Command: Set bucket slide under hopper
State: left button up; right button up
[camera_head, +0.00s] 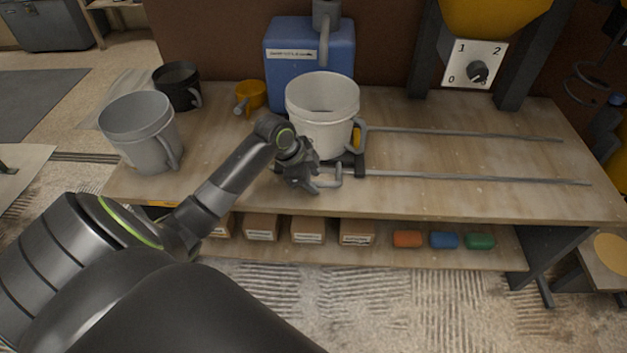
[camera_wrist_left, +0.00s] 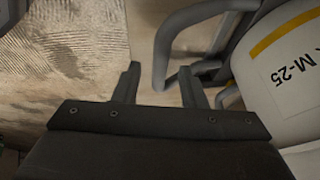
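A white bucket (camera_head: 322,104) stands upright on the dark slide (camera_head: 357,164) at the left end of two metal rails (camera_head: 465,177). Part of the bucket, marked M-25, shows in the left wrist view (camera_wrist_left: 290,75). A grey loop handle (camera_head: 338,176) sticks out at the front of the slide. My left gripper (camera_head: 313,188) is in front of the bucket, just left of this handle. In the left wrist view its fingers (camera_wrist_left: 160,88) are open, with a bent grey bar (camera_wrist_left: 163,58) at the gap between their tips; contact is unclear. The yellow hopper (camera_head: 492,14) is up at the right. My right gripper is not seen.
A grey bucket (camera_head: 134,127), a black bucket (camera_head: 176,86) and a yellow scoop (camera_head: 252,94) stand on the left of the workbench (camera_head: 240,190). A blue tank (camera_head: 290,50) is behind. A dial panel (camera_head: 474,65) hangs under the hopper. The rails to the right are clear.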

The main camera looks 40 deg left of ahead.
pick_arm(q)
jog(key=shift+w+d+f, duration=0.1)
jog(key=shift+w+f, duration=0.05)
jog(key=shift+f, duration=0.25)
jog(key=shift+c, duration=0.4)
jog(key=c, duration=0.7)
grip_shut()
